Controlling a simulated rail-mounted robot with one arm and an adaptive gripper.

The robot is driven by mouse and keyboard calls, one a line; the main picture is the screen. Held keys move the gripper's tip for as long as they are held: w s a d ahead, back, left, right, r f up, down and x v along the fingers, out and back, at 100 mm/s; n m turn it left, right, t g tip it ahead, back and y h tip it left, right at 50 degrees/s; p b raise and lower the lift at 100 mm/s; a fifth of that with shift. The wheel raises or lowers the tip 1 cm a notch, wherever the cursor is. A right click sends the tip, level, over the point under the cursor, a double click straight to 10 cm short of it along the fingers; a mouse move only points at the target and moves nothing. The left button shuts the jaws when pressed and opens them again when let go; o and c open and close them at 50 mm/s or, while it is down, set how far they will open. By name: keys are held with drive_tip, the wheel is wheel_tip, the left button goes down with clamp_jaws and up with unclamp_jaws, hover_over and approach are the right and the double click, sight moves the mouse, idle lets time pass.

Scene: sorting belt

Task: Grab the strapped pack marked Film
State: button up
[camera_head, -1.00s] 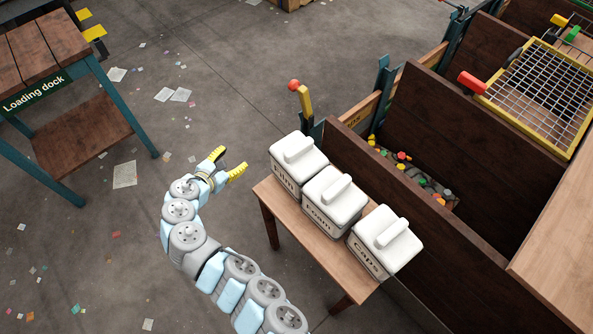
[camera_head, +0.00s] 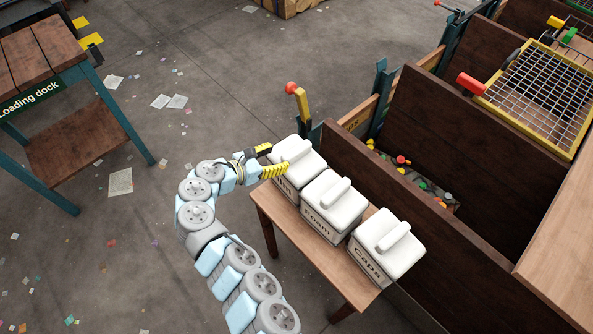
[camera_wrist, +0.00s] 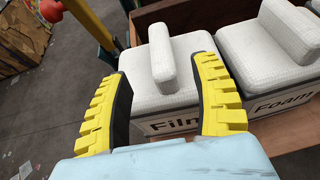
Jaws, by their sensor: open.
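Three white strapped packs stand in a row on a small wooden table (camera_head: 282,224). The Film pack (camera_head: 301,160) is the farthest back; in the wrist view its label "Film" shows on the near face of the pack (camera_wrist: 158,75), with a raised white handle block (camera_wrist: 161,59) on top. The Foam pack (camera_head: 333,205) stands in the middle and the Caps pack (camera_head: 386,246) at the near end. My gripper (camera_head: 276,160) is open with yellow ridged fingers at the left side of the Film pack. In the wrist view my gripper (camera_wrist: 163,92) has its fingers apart, with the handle between and beyond them.
A dark wooden bin wall (camera_head: 400,190) rises close to the right of the packs. A post with a red knob (camera_head: 298,100) stands just behind the Film pack. The Loading dock table (camera_head: 75,110) is far left, with open floor between.

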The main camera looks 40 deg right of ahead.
sight(296, 151)
drive_tip(key=shift+x, duration=1.7)
drive_tip(key=shift+b+x, duration=0.5)
drive_tip(key=shift+x, duration=2.1)
drive_tip(key=shift+a+f, duration=0.15)
clamp_jaws()
